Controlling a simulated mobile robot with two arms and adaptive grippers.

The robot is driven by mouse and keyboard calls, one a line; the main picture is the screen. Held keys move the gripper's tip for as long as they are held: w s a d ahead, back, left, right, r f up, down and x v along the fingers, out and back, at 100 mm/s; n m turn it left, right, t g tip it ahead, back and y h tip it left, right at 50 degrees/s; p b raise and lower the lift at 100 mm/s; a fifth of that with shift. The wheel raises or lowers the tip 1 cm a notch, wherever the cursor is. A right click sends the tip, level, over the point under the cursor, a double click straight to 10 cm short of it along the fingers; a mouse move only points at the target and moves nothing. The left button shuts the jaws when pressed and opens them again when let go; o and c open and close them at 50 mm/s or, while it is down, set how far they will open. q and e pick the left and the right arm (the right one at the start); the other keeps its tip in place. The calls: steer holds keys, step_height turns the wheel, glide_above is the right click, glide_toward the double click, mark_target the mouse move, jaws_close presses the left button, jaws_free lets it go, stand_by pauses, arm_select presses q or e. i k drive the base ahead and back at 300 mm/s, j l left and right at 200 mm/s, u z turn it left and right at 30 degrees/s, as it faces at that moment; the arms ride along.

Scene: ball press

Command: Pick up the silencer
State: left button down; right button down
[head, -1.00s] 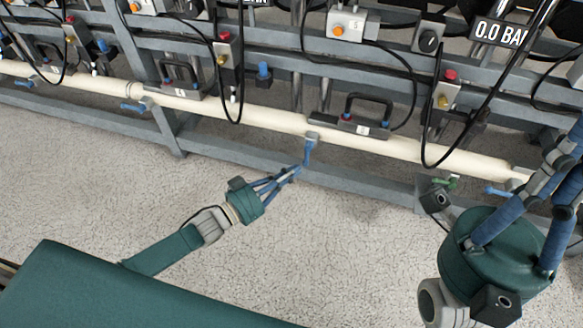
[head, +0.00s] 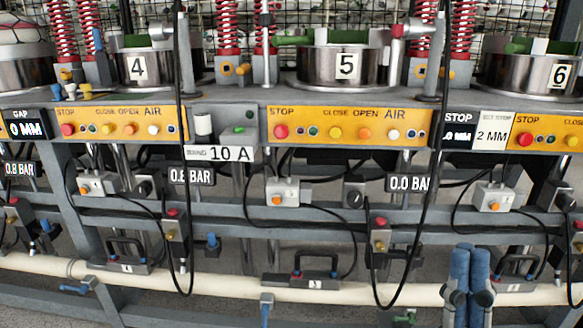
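I cannot tell for sure which part is the silencer. Small blue cylindrical fittings show on the grey frame, one at the middle left (head: 211,241) and one upright at the upper left (head: 99,40). My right gripper (head: 470,272) shows only in part at the lower right, as two blue segments side by side in front of the cream pipe. Its lower part is cut off by the frame edge, and whether it is open is unclear. It appears apart from the blue fittings. My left gripper is out of view.
Yellow control panels (head: 350,127) with coloured buttons run across the presses. Metal pots (head: 345,68) stand above. A cream pipe (head: 220,282) runs low across the frame, with black handles (head: 317,266) above it. Black cables (head: 367,240) hang in front. A blue valve lever (head: 75,288) sticks out at left.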

mark_target(420, 245)
steer(key=k+j, duration=0.75)
